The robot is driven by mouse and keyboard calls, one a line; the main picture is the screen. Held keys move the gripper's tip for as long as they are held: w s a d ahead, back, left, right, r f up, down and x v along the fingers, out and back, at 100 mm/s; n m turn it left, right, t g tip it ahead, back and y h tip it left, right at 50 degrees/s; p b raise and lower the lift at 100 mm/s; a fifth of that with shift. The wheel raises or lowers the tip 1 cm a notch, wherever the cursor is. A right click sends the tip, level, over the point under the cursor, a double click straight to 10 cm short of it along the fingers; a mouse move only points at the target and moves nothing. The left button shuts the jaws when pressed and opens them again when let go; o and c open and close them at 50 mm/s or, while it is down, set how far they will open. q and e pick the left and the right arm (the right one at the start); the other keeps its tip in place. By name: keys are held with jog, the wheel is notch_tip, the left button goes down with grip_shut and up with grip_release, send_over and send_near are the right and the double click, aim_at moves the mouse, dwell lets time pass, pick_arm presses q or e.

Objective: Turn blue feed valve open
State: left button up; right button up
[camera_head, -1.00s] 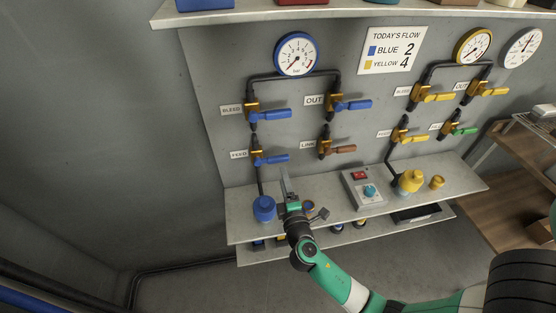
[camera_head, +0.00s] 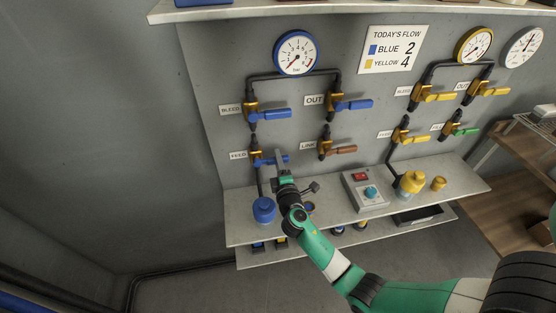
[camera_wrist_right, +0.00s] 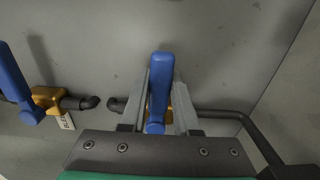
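The blue feed valve has a brass body (camera_head: 256,159) on the left pipe, below the bleed valve and beside the FEED label (camera_head: 238,155). Its blue lever (camera_head: 267,161) points right, roughly level, partly covered by my right gripper (camera_head: 279,158). In the right wrist view, the blue lever (camera_wrist_right: 158,90) lies between the two grey fingers of my right gripper (camera_wrist_right: 160,95). The fingers stand apart on either side of it, and I see no clear grip. The brass body is mostly hidden behind the lever there. My left gripper is not in view.
The blue bleed valve (camera_head: 268,113) is just above; its lever also shows at left in the wrist view (camera_wrist_right: 16,82). A brown-levered LINK valve (camera_head: 340,149) is to the right. Below, the shelf (camera_head: 236,222) carries a blue cap (camera_head: 263,208) and a control box (camera_head: 365,190).

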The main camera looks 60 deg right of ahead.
grip_shut()
dwell(1.0)
